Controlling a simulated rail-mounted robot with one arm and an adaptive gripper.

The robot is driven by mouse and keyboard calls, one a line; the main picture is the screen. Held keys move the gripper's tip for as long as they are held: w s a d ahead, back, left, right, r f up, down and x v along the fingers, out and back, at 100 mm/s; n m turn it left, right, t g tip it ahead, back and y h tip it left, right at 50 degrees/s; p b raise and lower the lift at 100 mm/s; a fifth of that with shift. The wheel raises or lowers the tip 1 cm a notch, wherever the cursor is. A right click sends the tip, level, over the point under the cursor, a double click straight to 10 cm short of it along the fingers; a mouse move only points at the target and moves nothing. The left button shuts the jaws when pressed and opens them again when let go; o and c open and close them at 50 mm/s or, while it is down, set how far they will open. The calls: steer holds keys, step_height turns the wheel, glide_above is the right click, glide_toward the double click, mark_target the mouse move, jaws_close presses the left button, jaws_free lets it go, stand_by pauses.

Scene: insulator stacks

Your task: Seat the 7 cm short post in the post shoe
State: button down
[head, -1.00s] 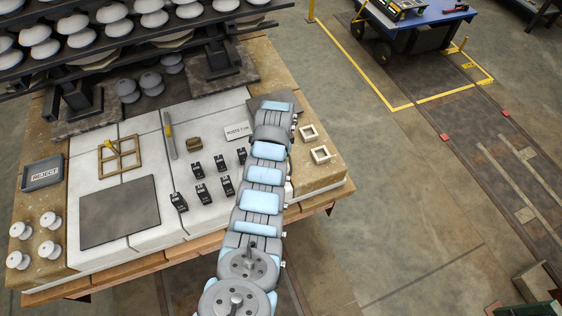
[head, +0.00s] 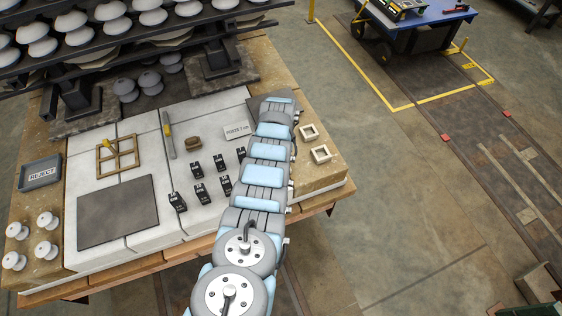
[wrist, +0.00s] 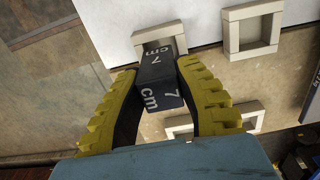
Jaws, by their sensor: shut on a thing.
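My gripper (wrist: 160,105) shows in the wrist view with two yellow ribbed fingers shut on a black block marked "7 cm", the short post (wrist: 161,85). The post's far end overlaps a cream square frame (wrist: 140,40), which may be the post shoe. I cannot tell whether the post touches that frame or is above it. A second frame (wrist: 225,30) is to its right, and part of another frame (wrist: 250,115) shows below. In the head view my arm hides the gripper and the held post.
Two cream square frames (head: 308,131) (head: 321,154) lie right of my arm. Several black blocks (head: 199,193) stand on the pale slab left of it, near a small sign (head: 237,130). A dark mat (head: 118,212) and a reject tray (head: 40,173) lie further left. A rack (head: 140,40) stands behind.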

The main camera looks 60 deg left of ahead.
steer(key=shift+w+a+f+b, duration=0.1)
steer(key=shift+a+f+b, duration=0.05)
steer(key=shift+f+b, duration=1.3)
steer(key=c, duration=0.8)
jaws_free()
steer(key=shift+f, duration=0.2)
steer(key=shift+c, duration=0.2)
steer(key=shift+r+p, duration=0.2)
steer(key=shift+p, duration=0.15)
step_height(320, 180, up, 3)
steer(key=p, duration=0.3)
steer(key=shift+r, duration=4.2)
steer(key=shift+o, duration=1.2)
steer(key=shift+r, duration=0.2)
